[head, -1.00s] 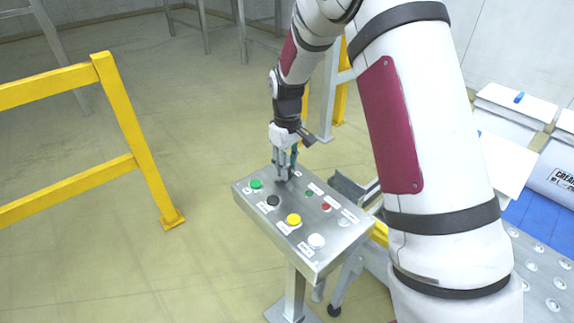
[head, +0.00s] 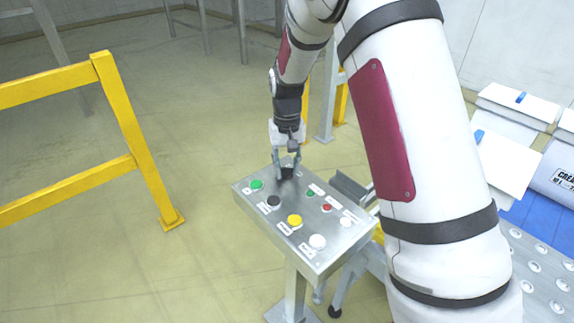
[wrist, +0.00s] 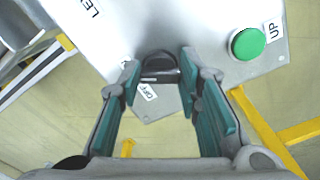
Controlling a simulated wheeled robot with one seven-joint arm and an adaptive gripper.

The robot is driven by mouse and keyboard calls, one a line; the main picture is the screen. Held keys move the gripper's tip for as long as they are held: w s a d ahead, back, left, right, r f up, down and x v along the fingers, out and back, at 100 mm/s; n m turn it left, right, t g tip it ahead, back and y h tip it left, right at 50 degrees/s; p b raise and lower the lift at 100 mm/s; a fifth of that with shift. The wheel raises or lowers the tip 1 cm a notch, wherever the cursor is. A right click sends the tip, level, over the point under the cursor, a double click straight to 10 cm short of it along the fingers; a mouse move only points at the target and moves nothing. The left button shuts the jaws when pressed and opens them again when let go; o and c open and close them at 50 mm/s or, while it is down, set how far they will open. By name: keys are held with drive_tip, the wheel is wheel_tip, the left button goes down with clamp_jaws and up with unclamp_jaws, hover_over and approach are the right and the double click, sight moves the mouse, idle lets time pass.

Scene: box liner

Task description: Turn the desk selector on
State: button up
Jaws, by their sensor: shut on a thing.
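The desk selector (wrist: 160,66) is a dark knob near the far corner of the grey control desk (head: 330,262). My gripper (head: 287,170) reaches down onto it from above. In the wrist view my gripper (wrist: 160,75) has its teal-padded fingers on both sides of the knob, shut on it. A small label reading OFF (wrist: 148,92) lies beside the knob. The fingers hide part of the selector in the head view.
The desk carries a green button (head: 256,185), a black button (head: 273,202), a yellow button (head: 294,221) and a white button (head: 317,241). The green button labelled UP (wrist: 247,44) is close to my fingers. A yellow railing (head: 130,130) stands left.

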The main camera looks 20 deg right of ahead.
sight(287, 169)
idle(0.4)
drive_tip(key=o, duration=1.1)
drive_tip(key=shift+o, duration=0.2)
wheel_tip(287, 169, up, 12)
drive_tip(key=shift+r, duration=0.15)
